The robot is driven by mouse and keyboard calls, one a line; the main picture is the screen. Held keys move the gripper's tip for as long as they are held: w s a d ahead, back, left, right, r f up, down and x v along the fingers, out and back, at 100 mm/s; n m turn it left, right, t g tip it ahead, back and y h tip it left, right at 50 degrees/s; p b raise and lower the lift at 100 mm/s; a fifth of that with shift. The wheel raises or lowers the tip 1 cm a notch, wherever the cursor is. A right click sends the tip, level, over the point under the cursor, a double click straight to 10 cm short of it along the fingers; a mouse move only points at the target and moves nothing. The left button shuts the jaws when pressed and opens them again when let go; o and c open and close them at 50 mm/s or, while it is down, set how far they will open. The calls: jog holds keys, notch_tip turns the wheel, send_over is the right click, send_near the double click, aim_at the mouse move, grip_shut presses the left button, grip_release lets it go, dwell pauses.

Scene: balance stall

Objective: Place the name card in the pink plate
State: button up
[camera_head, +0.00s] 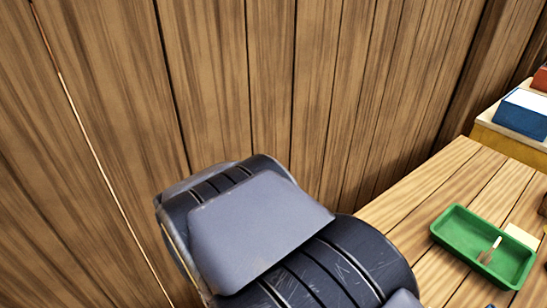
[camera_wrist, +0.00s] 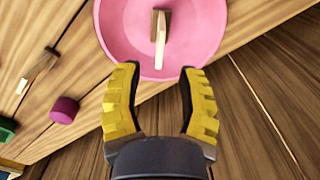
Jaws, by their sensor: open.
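The pink plate (camera_wrist: 116,32) is at the top of the wrist view, partly cut off by the frame. A small object (camera_wrist: 160,38) with a brown end and a pale shaft lies in it; I cannot tell for sure what it is. My gripper (camera_wrist: 161,80) is open and empty, its yellow-padded fingers at the plate's near rim. I cannot tell whether they touch it. In the head view, a flat cream piece (camera_head: 522,236) beside the green tray may be the name card, but it is too small to tell. The plate is not visible there.
The green tray (camera_head: 460,238) on the plank table (camera_head: 440,195) holds a small pale-handled item. A blue-and-white box (camera_head: 522,112) stands behind, at the right. In the wrist view, a brush-like item (camera_wrist: 38,68) and a dark pink cylinder (camera_wrist: 64,110) lie left of my gripper.

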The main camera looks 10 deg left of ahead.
jog(key=s+d+r, duration=0.1)
jog(key=d+r, duration=1.1)
jog(key=d, duration=0.1)
jog(key=s+d+r+g, duration=0.1)
jog(key=s+d+r, duration=0.4)
jog(key=s+d, duration=0.3)
jog(key=shift+s+r+g, duration=0.35)
jog(key=shift+r+g, duration=0.05)
